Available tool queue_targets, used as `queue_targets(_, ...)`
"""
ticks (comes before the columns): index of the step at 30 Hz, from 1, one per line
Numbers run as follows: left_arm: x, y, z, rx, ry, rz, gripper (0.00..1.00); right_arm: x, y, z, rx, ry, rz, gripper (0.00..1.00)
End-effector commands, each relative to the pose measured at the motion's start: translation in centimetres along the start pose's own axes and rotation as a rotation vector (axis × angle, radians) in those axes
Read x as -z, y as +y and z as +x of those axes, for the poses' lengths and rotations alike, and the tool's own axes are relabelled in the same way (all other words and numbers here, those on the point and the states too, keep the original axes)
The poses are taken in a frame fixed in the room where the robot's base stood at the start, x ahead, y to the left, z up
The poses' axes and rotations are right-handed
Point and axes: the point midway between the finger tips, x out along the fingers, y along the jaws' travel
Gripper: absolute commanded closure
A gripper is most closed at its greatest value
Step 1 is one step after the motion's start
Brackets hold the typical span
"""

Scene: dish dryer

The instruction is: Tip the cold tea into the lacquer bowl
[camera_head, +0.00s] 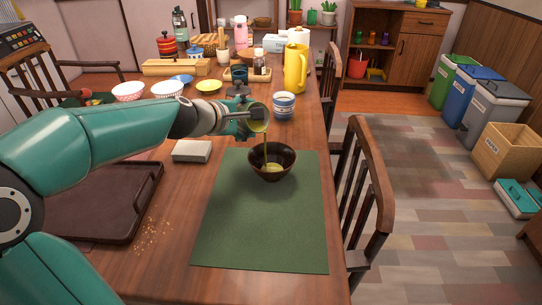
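The lacquer bowl (288,172), dark brown, stands upright on the green mat (260,235). My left gripper (247,120) comes in from the left and is shut on an olive-coloured cup (259,117), which it holds tilted above the bowl, apart from it. A thin yellow-green stream of tea (265,150) runs from the cup down into the bowl. Yellow-green tea shows in the bottom of the bowl. The fingers partly hide the cup. My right gripper is not in view.
A blue-and-white striped cup (284,106) and a tall yellow jug (295,69) stand behind the bowl. A grey-white block (192,151) and a brown tray (90,205) lie to the left, with crumbs (148,238) nearby. The mat's front is clear. Chairs (365,200) line the right edge.

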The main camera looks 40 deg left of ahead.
Motion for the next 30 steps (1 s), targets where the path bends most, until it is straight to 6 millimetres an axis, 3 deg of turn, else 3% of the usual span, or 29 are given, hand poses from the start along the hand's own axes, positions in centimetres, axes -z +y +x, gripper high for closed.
queue_targets(30,0.0,-0.43,0.09,-0.041,0.041,0.094,0.76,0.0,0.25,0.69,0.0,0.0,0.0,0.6)
